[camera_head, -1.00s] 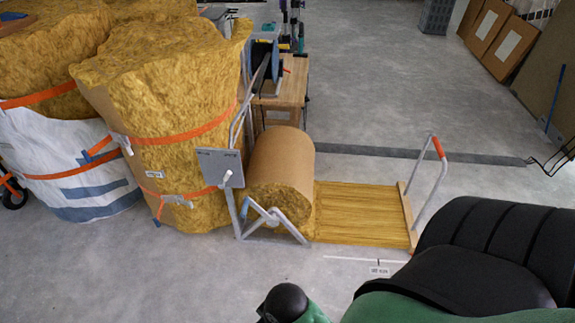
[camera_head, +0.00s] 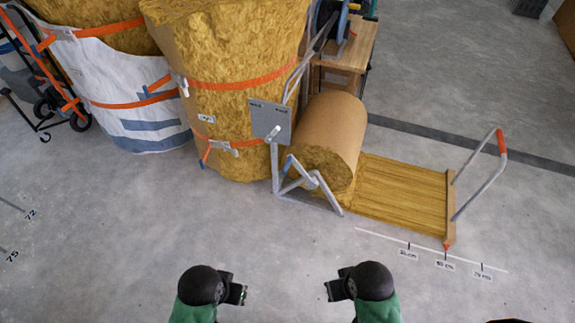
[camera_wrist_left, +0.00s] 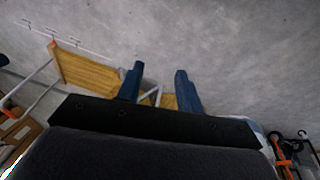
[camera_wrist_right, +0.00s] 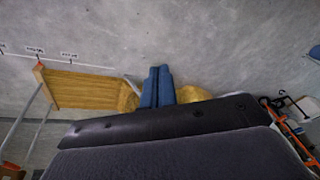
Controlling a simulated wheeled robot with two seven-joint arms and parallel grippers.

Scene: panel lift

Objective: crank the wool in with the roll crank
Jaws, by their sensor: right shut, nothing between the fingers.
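The wool roll (camera_head: 335,130), with a brown outer skin, lies at the middle of the head view. Its yellow wool (camera_head: 400,192) runs flat along the floor to the right. A grey metal frame and bent bars (camera_head: 310,182) with a blue part stand at the roll's near end. I cannot tell for sure which bar is the crank. A grey plate with a pale knob (camera_head: 272,133) stands beside it. My left gripper (camera_head: 243,293) is open and empty on the near side, also seen in the left wrist view (camera_wrist_left: 160,82). My right gripper (camera_head: 328,291) is shut and empty, apart from the roll.
A wooden end bar (camera_head: 450,205) with an orange-gripped handle (camera_head: 501,142) stands at the wool's right end. Floor marks with labels (camera_head: 445,264) lie in front. Big strapped wool bales (camera_head: 230,90) stand behind left, a wooden table (camera_head: 350,60) behind. The near floor is clear.

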